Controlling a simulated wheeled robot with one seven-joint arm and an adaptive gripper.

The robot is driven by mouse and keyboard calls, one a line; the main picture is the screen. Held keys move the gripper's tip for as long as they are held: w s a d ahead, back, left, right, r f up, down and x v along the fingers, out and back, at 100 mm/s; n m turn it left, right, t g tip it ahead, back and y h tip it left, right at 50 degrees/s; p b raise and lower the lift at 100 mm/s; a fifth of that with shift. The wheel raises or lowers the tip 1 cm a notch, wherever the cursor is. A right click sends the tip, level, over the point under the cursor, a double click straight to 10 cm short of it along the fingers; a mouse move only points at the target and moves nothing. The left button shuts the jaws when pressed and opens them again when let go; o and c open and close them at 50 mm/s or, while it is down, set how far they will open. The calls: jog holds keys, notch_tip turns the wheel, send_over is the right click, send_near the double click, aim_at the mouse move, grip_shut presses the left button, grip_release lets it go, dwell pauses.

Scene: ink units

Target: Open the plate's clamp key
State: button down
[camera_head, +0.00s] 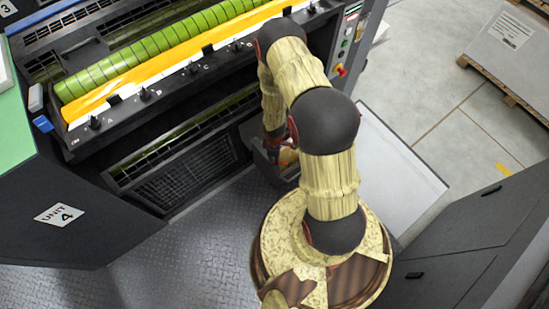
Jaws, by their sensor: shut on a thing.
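The ink unit's front rail (170,90) carries a row of small black knobs with letters, such as knob A (95,122) and knob B (145,93). I cannot tell which of them is the clamp key. A yellow-orange plate (165,62) lies along the green roller (150,48) above the rail. My gripper (279,150) is low, right of the lower grille and below the rail, apart from the knobs. It is partly hidden by my arm. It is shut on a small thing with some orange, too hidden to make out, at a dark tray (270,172).
A control panel (348,35) with a red button stands right of the rail. A dark cabinet (465,230) is at the lower right, and a pale sheet or panel (395,165) lies on the floor. The metal floor (190,255) at the lower left is clear.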

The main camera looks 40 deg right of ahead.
jog(key=m, duration=0.4)
jog(key=shift+m+p, duration=0.3)
jog(key=m, duration=0.4)
jog(key=shift+m, duration=0.3)
jog(key=c, duration=1.8)
grip_release()
jog(key=shift+c, duration=0.2)
jog(key=shift+o, duration=0.2)
notch_tip(320, 180, up, 12)
